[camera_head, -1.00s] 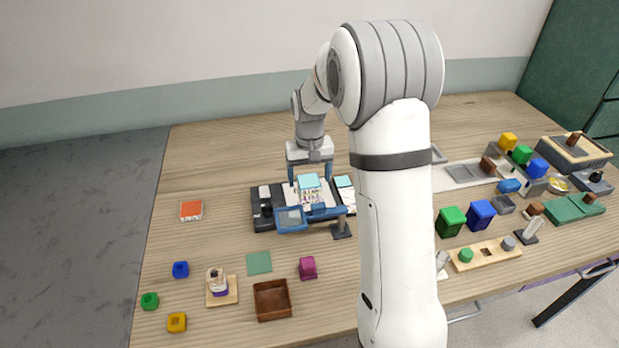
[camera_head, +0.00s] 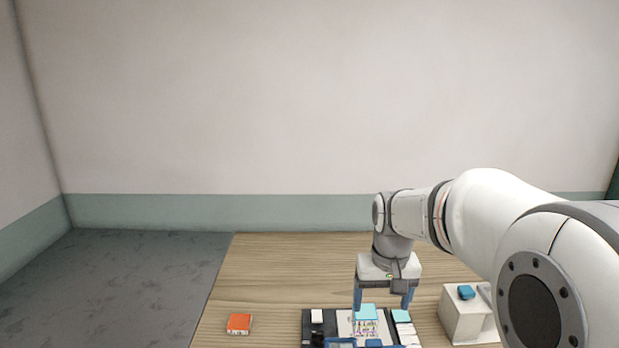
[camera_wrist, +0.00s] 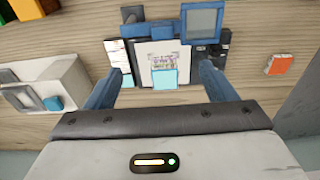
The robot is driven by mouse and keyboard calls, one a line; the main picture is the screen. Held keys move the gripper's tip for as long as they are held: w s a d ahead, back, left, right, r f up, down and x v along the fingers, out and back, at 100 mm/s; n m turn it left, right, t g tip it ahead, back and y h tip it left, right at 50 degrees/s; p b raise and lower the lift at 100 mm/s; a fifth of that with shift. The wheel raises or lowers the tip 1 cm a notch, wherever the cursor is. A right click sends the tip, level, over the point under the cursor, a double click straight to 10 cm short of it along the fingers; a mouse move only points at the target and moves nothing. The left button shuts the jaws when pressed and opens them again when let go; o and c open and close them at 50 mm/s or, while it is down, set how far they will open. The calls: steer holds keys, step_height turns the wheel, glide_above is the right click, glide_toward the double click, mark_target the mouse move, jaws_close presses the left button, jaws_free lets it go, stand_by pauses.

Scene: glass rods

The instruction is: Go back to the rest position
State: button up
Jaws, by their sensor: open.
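My gripper (camera_head: 383,298) is open, with its two blue fingers spread apart. It hangs above the dark device (camera_head: 313,330) on the wooden table, over a white plate that carries a light cyan block (camera_head: 367,312). In the wrist view the fingers of my gripper (camera_wrist: 158,88) stand on either side of the cyan block (camera_wrist: 164,79). Nothing shows held between them. The cyan block rests in front of a patterned piece. Whether a finger touches the device cannot be told.
An orange-topped box (camera_head: 239,323) lies left of the device. A pale box (camera_head: 464,318) with a blue piece on it stands to the right. A blue-framed screen (camera_wrist: 203,21) belongs to the device. The table behind is clear, up to the wall.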

steer(key=s+t, duration=0.1)
steer(key=s, duration=1.6)
steer(key=shift+s+f+t, duration=0.2)
steer(key=shift+f+t, duration=0.1)
steer(key=shift+f, duration=0.15)
steer(key=shift+d, duration=0.1)
